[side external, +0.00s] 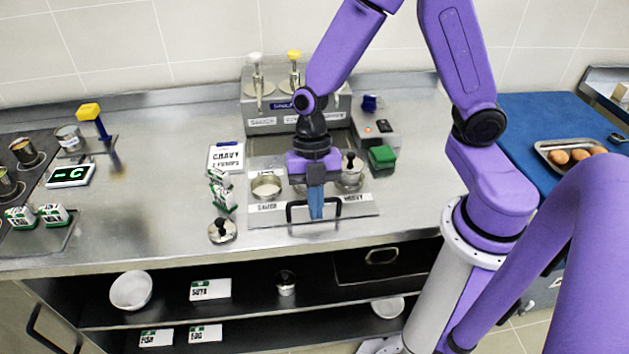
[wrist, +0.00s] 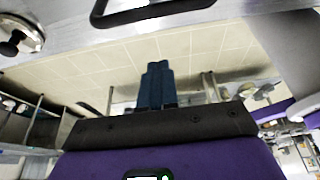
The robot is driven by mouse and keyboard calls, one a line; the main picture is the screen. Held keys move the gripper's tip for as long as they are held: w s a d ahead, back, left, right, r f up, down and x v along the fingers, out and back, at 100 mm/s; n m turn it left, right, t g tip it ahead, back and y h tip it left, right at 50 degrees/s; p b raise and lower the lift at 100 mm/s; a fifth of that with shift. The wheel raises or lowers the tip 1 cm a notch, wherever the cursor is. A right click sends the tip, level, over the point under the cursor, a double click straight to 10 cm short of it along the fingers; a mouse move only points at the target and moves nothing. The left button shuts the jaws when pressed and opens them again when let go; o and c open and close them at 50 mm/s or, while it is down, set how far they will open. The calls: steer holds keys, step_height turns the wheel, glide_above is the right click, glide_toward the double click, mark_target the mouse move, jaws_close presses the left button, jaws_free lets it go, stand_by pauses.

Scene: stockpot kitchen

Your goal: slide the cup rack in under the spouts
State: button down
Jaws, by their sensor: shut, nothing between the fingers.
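The cup rack (side external: 335,222) is a flat metal tray with a black handle (side external: 289,213) along its front edge. It holds a cup (side external: 266,187) at the left and another cup (side external: 350,181) at the right, above labels that seem to read SAUCE and GRAVY. The dispenser (side external: 262,122) stands behind it with two pumps, one white and one yellow; its spouts are mostly hidden by my arm. My gripper (side external: 316,205) is shut and empty, its blue fingers pointing down at the handle. In the wrist view, the handle (wrist: 150,14) lies beyond the fingertips (wrist: 157,66); contact is unclear.
A green block (side external: 382,157) and a switch box (side external: 376,132) are at the right. Bare counter (side external: 150,215) lies farther left.

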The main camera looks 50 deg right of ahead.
steer(key=shift+w+d+f, duration=0.4)
steer(key=shift+w+d, duration=0.25)
steer(key=shift+d, duration=0.05)
steer(key=shift+w+d+f, duration=0.35)
steer(key=shift+w+d, duration=0.3)
